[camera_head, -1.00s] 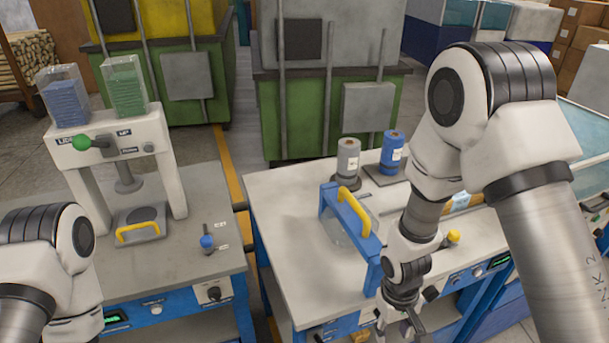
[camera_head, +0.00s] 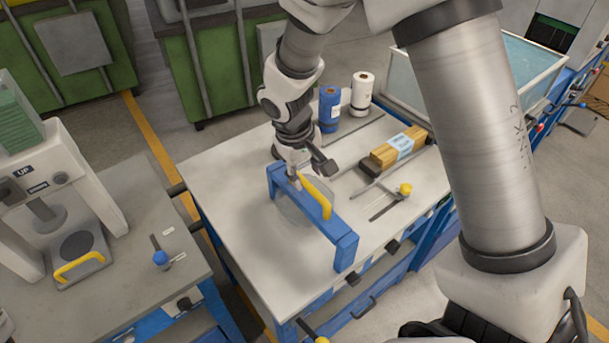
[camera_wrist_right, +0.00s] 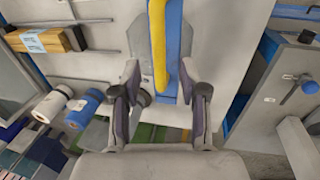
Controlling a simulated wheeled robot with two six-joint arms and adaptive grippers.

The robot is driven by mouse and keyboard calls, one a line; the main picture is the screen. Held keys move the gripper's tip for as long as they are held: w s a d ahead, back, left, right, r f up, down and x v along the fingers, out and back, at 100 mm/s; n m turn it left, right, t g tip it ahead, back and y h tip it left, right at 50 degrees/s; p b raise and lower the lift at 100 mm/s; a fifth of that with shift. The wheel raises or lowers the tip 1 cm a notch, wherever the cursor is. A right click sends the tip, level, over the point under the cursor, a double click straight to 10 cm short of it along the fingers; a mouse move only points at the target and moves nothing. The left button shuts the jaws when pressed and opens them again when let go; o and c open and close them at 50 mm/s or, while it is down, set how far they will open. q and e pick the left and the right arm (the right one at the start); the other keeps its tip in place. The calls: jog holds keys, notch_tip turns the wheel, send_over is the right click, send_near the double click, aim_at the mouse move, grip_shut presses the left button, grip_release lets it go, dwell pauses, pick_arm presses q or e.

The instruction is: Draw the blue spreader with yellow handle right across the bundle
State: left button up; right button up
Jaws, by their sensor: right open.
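The blue spreader (camera_head: 343,240) stands on the pale bench top, its yellow handle (camera_head: 320,197) along its length. The bundle (camera_head: 401,148), wooden strips with a pale blue band, lies behind it to the right. My right gripper (camera_head: 307,168) is open at the handle's far end; contact cannot be told. In the right wrist view its fingers (camera_wrist_right: 164,92) are apart, with the yellow handle (camera_wrist_right: 158,42) and blue bar (camera_wrist_right: 174,25) ahead between them. The bundle (camera_wrist_right: 47,41) also shows there at upper left. My left gripper is out of view.
A blue roll (camera_head: 329,110) and a white roll (camera_head: 362,94) stand behind the spreader. A lever with a yellow knob (camera_head: 404,189) is right of it. A press (camera_head: 60,190) stands on the left bench. The bench top's front left is clear.

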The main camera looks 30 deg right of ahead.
aim_at(308, 183)
jog(key=x, duration=0.2)
jog(key=w+x, duration=0.1)
jog(key=x, duration=0.2)
jog(key=shift+d+r, duration=0.1)
jog(key=shift+w+f, duration=0.2)
jog(key=shift+s+r, duration=0.2)
jog(key=shift+s, duration=0.05)
jog(key=shift+s+r, duration=0.1)
jog(key=shift+s, duration=0.15)
grip_shut()
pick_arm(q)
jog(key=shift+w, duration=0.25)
